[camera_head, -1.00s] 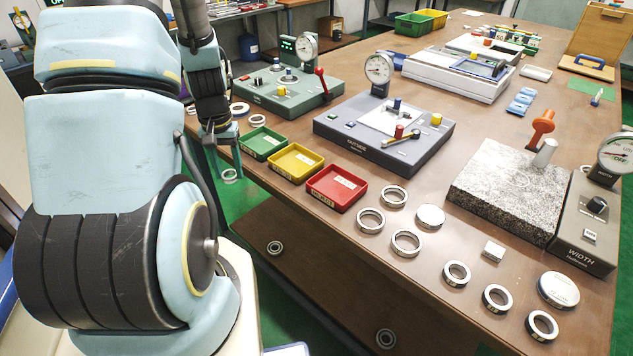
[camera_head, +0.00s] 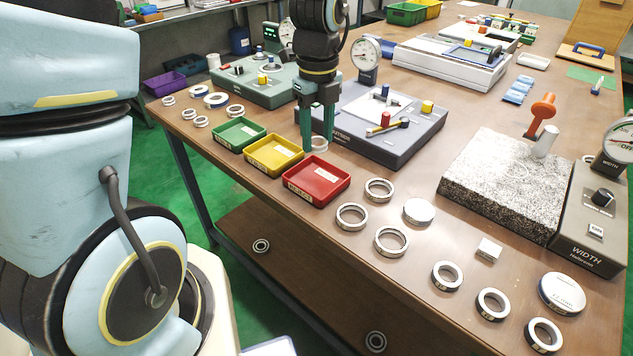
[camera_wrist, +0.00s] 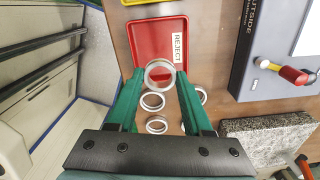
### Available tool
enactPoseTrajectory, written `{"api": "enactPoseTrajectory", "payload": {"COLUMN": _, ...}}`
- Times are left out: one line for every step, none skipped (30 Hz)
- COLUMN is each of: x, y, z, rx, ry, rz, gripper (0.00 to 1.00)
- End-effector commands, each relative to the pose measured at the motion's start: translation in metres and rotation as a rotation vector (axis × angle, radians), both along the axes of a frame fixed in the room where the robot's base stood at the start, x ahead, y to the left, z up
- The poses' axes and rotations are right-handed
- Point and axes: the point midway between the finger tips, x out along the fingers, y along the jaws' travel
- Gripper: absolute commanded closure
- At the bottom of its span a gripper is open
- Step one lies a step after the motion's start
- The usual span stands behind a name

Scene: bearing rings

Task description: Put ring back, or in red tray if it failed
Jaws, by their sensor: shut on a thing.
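My gripper (camera_head: 318,146) is shut on a silver ring (camera_head: 319,144) and holds it in the air, in the head view just behind the red tray (camera_head: 318,197). In the wrist view the held ring (camera_wrist: 160,87) is between the green fingertips and overlaps the near edge of the red tray (camera_wrist: 137,40), which is labelled REJECT. Its height above the tray is hard to tell. Loose rings lie on the table right of the red tray: one ring (camera_head: 379,180), a second ring (camera_head: 352,227) and a third ring (camera_head: 391,255) are closest to it.
A yellow tray (camera_head: 259,165) and a green tray (camera_head: 229,144) stand left of the red one. The grey OUTSIDE gauge (camera_head: 398,151) stands behind, close to my gripper. A granite block (camera_head: 500,190) and the WIDTH gauge (camera_head: 590,230) are at right. More rings lie along the front edge.

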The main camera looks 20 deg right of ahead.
Motion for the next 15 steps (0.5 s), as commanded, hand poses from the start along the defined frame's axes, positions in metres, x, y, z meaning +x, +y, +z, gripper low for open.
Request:
{"api": "enactPoseTrajectory", "payload": {"x": -0.002, "y": 0.0, "z": -0.008, "rx": 0.005, "ry": 0.005, "rz": -0.009, "gripper": 1.0}}
{"api": "enactPoseTrajectory", "payload": {"x": -0.002, "y": 0.0, "z": -0.014, "rx": 0.006, "ry": 0.005, "rz": -0.011, "gripper": 1.0}}
{"api": "enactPoseTrajectory", "payload": {"x": -0.002, "y": 0.001, "z": -0.021, "rx": 0.006, "ry": 0.006, "rz": -0.013, "gripper": 1.0}}
{"api": "enactPoseTrajectory", "payload": {"x": -0.003, "y": 0.0, "z": -0.027, "rx": 0.006, "ry": 0.006, "rz": -0.012, "gripper": 1.0}}
{"api": "enactPoseTrajectory", "payload": {"x": -0.002, "y": 0.0, "z": -0.032, "rx": 0.005, "ry": 0.006, "rz": -0.011, "gripper": 1.0}}
{"api": "enactPoseTrajectory", "payload": {"x": -0.002, "y": 0.001, "z": -0.038, "rx": 0.005, "ry": 0.006, "rz": -0.01, "gripper": 1.0}}
{"api": "enactPoseTrajectory", "payload": {"x": -0.002, "y": 0.001, "z": -0.042, "rx": 0.005, "ry": 0.005, "rz": -0.009, "gripper": 1.0}}
{"api": "enactPoseTrajectory", "payload": {"x": -0.002, "y": 0.001, "z": -0.045, "rx": 0.004, "ry": 0.004, "rz": -0.009, "gripper": 1.0}}
{"api": "enactPoseTrajectory", "payload": {"x": -0.002, "y": 0.0, "z": -0.049, "rx": 0.004, "ry": 0.004, "rz": -0.009, "gripper": 1.0}}
{"api": "enactPoseTrajectory", "payload": {"x": -0.001, "y": 0.0, "z": -0.051, "rx": 0.002, "ry": 0.003, "rz": -0.009, "gripper": 1.0}}
{"api": "enactPoseTrajectory", "payload": {"x": -0.001, "y": 0.0, "z": -0.053, "rx": 0.002, "ry": 0.003, "rz": -0.008, "gripper": 1.0}}
{"api": "enactPoseTrajectory", "payload": {"x": -0.001, "y": 0.0, "z": -0.057, "rx": 0.003, "ry": 0.004, "rz": -0.008, "gripper": 1.0}}
{"api": "enactPoseTrajectory", "payload": {"x": -0.001, "y": 0.0, "z": -0.061, "rx": 0.004, "ry": 0.004, "rz": -0.007, "gripper": 1.0}}
{"api": "enactPoseTrajectory", "payload": {"x": -0.001, "y": 0.001, "z": -0.066, "rx": 0.004, "ry": 0.004, "rz": -0.007, "gripper": 1.0}}
{"api": "enactPoseTrajectory", "payload": {"x": -0.002, "y": 0.001, "z": -0.072, "rx": 0.005, "ry": 0.005, "rz": -0.007, "gripper": 1.0}}
